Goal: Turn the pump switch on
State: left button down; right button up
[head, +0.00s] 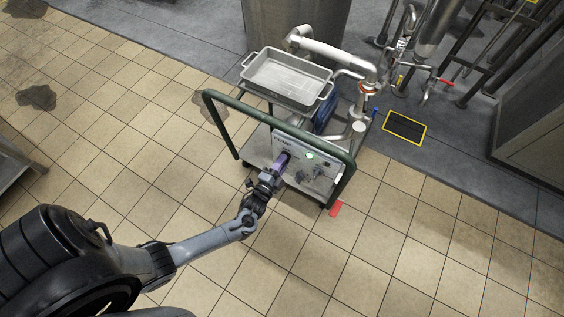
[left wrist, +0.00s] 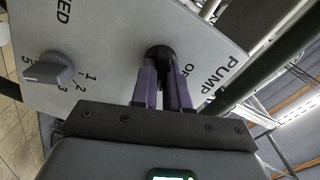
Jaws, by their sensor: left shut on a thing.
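The pump's control panel (head: 320,172) is a light grey plate on the front of a cart. In the left wrist view the panel (left wrist: 110,40) carries the word PUMP beside a dark switch knob (left wrist: 159,54). Part of an OFF mark shows next to the knob; the rest is hidden by my fingers. My left gripper (head: 285,158) reaches the panel from the front, its purple fingers (left wrist: 163,82) shut on the switch knob. The knob's exact angle is hard to tell. A green light (head: 310,156) shows on the panel. My right gripper is not in view.
A grey speed knob (left wrist: 50,70) with numbers sits beside the switch. The cart's green handle rail (head: 275,124) runs above the panel. A metal tray (head: 288,78) and pipes (head: 340,52) are on top. The tiled floor in front is open.

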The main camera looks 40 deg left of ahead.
pick_arm(q)
jog(key=c, duration=1.1)
grip_release()
jog(key=shift+s, duration=0.1)
jog(key=shift+p+v, duration=1.15)
jog(key=shift+v, duration=4.2)
jog(key=shift+a, duration=0.1)
